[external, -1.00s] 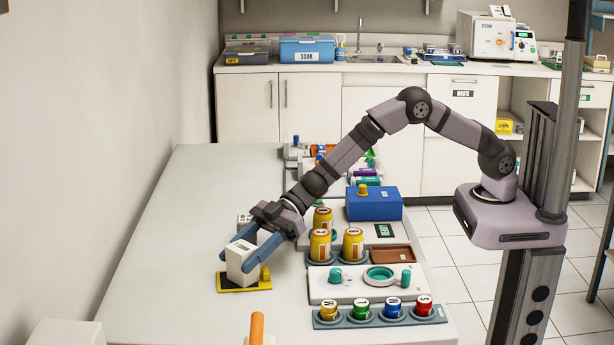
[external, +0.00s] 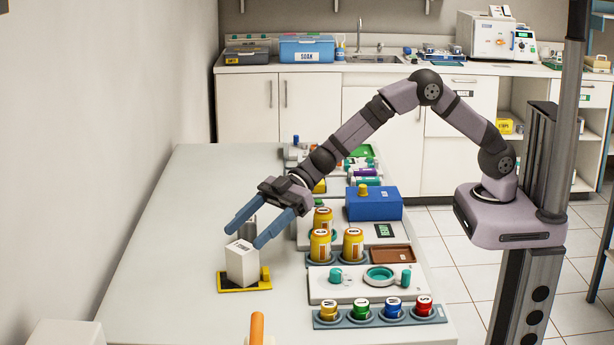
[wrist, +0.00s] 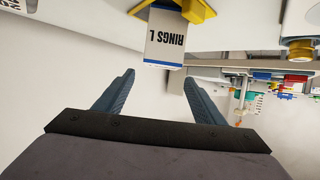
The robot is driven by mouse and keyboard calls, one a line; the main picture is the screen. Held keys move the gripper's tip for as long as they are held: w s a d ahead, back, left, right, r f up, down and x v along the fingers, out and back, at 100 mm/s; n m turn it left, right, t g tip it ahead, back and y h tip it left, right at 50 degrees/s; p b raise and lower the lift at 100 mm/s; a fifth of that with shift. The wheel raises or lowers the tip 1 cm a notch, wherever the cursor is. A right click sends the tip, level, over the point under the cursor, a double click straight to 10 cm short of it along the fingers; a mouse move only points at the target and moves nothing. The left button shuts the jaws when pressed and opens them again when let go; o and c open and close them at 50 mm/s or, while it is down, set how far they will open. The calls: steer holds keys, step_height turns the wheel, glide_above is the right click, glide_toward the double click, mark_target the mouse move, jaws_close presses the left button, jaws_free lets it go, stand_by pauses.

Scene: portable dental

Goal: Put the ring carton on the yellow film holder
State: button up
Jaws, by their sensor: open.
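The ring carton (external: 241,265) is a white upright box standing on the yellow film holder (external: 232,289). In the wrist view the carton (wrist: 165,40) shows its "RINGS L" label, and part of the yellow holder (wrist: 200,10) shows behind it. My gripper (external: 242,239) is open and empty, above the carton and apart from it. In the wrist view its two spread fingers (wrist: 158,85) have nothing between them, with the carton beyond their tips.
The table's left side is clear.

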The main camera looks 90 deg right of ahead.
steer(key=shift+r, duration=1.6)
steer(key=s+d+r+m+h+p, duration=0.1)
steer(key=s+d+m+h+p, duration=0.3)
steer(key=d, duration=0.6)
steer(key=s+d+r+m+h+p, duration=0.15)
steer(key=s+d+h, duration=0.35)
steer(key=d, duration=0.5)
steer(key=s+d+f+m+g+p, duration=0.1)
steer(key=s+d, duration=0.1)
steer(key=s, duration=0.3)
steer(key=s+d+f+g+h, duration=0.1)
steer(key=s+g, duration=0.1)
steer(key=s, duration=0.3)
steer(key=s+d+f+m+g+p, duration=0.1)
steer(key=s+d+g, duration=0.1)
steer(key=s, duration=0.3)
steer(key=shift+s+d+m+h+p, duration=0.35)
steer(key=shift+h, duration=0.05)
steer(key=s+a+f+g+y+p, duration=0.1)
steer(key=s+g, duration=0.3)
steer(key=s, duration=1.3)
steer(key=shift+a+f+m+g+p, duration=0.15)
steer(key=shift+a+m+g+p, duration=0.15)
steer(key=shift+m+p, duration=0.1)
